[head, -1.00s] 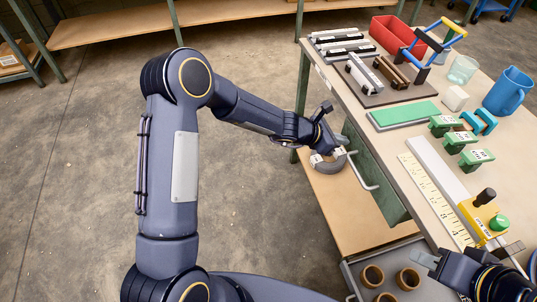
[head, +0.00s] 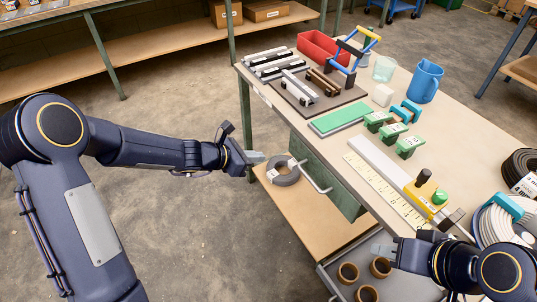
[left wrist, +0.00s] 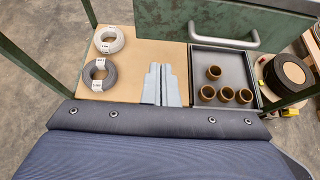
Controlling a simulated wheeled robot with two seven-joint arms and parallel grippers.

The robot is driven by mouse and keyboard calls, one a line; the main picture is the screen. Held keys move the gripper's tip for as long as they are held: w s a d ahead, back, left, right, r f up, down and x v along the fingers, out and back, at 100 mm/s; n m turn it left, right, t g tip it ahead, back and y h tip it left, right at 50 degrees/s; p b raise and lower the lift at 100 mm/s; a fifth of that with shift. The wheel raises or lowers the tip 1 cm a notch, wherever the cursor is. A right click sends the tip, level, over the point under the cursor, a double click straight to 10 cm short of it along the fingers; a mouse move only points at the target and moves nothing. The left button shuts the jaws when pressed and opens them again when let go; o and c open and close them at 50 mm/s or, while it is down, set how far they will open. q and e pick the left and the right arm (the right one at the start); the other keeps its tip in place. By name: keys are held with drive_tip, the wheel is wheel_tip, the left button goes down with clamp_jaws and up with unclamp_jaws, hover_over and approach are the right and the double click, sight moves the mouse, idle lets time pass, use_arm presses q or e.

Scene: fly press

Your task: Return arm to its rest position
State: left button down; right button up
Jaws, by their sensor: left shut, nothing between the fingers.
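My left arm comes in from the left in the head view. My left gripper (head: 256,158) is shut and empty, beside the bench's left side. In the head view its tips show just left of a grey labelled coil (head: 284,178) on the lower shelf, without holding it. In the left wrist view the two fingers (left wrist: 161,88) are pressed together above the shelf, with nothing between them. My right gripper (head: 392,248) is over the bench's near edge at lower right; its finger gap is not clear.
The workbench top (head: 320,150) holds a red bin (head: 320,46), a blue jug (head: 425,82), green blocks (head: 377,121) and a yellow ruler (head: 385,190). A drawer handle (head: 317,178) sticks out near my left gripper. Below, a tray (left wrist: 205,60) holds several brown rings. Floor at left is free.

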use_arm(q)
drive_tip(key=shift+s+a+r, duration=0.2)
drive_tip(key=shift+s+a, duration=0.05)
drive_tip(key=shift+a, duration=0.1)
drive_tip(key=s+a+r+m+g, duration=0.1)
drive_tip(key=s+a+r+m, duration=0.3)
drive_tip(key=s+r+m, duration=0.85)
drive_tip(key=s+a+f+m+y, duration=0.1)
drive_tip(key=s+a+m+y, duration=0.3)
drive_tip(key=s, duration=0.5)
drive_tip(key=s+a+f+m+y, duration=0.1)
drive_tip(key=s+a+m+y, duration=0.1)
drive_tip(key=s+a+m, duration=0.45)
wheel_tip(320, 180, up, 13)
drive_tip(key=s+d+p, duration=0.1)
drive_tip(key=s+p, duration=0.1)
drive_tip(key=p, duration=1.1)
drive_tip(key=shift+s+d+f, duration=0.15)
drive_tip(key=shift+s+d, duration=0.05)
drive_tip(key=shift+d, duration=0.2)
